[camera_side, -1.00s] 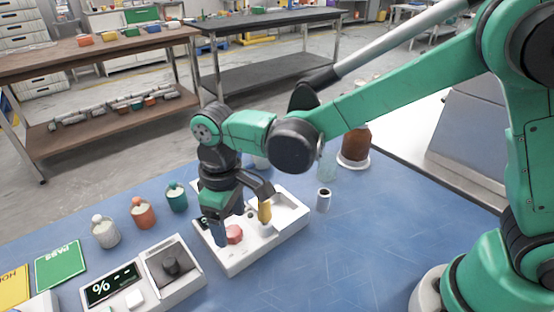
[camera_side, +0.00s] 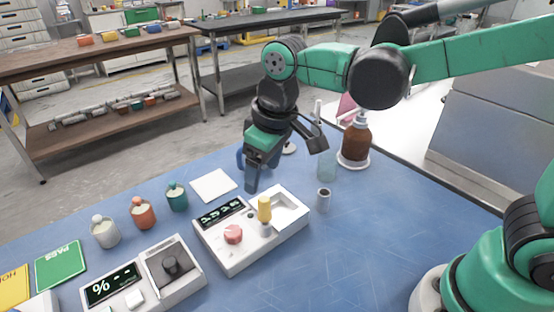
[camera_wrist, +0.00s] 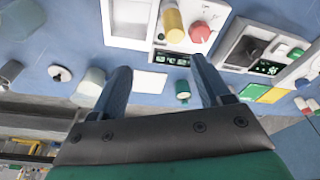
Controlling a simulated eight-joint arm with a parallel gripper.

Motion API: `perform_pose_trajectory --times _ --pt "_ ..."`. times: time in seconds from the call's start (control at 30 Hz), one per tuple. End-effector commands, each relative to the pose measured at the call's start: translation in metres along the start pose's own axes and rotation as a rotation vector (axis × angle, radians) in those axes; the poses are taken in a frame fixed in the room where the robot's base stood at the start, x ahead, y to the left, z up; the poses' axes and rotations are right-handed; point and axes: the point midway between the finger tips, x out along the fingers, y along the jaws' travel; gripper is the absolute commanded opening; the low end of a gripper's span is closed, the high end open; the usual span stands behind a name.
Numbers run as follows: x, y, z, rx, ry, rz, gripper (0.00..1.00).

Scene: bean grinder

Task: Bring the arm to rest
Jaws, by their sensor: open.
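My green and dark grey arm holds my gripper (camera_side: 250,172) above the blue table, just behind the white grinder unit (camera_side: 243,258). The unit carries a small display, a red knob (camera_side: 233,235) and a yellow-topped part (camera_side: 264,208). In the wrist view, my gripper's two blue fingers (camera_wrist: 160,85) are wide apart with nothing held between them. A flat white square (camera_wrist: 150,80) shows beyond the gap. The red knob (camera_wrist: 200,32) and the yellow-topped part (camera_wrist: 173,24) stand clear of the fingers.
A brown bottle (camera_side: 355,142), a clear cup (camera_side: 327,167) and a small grey cup (camera_side: 323,200) stand to the right. Several small jars (camera_side: 143,213) line the left. A second white device (camera_side: 180,287) and a green card (camera_side: 61,265) lie front left. The right-hand table is bare.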

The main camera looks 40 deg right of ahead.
Motion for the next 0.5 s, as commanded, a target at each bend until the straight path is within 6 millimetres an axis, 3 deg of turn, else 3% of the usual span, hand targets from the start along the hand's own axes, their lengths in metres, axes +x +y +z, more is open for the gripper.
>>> perform_pose_trajectory --times 0.2,0.5 --pt "-0.022 0.049 0.044 0.196 0.209 0.062 0.70" --pt "-0.025 0.078 0.082 0.347 0.394 0.138 0.70"
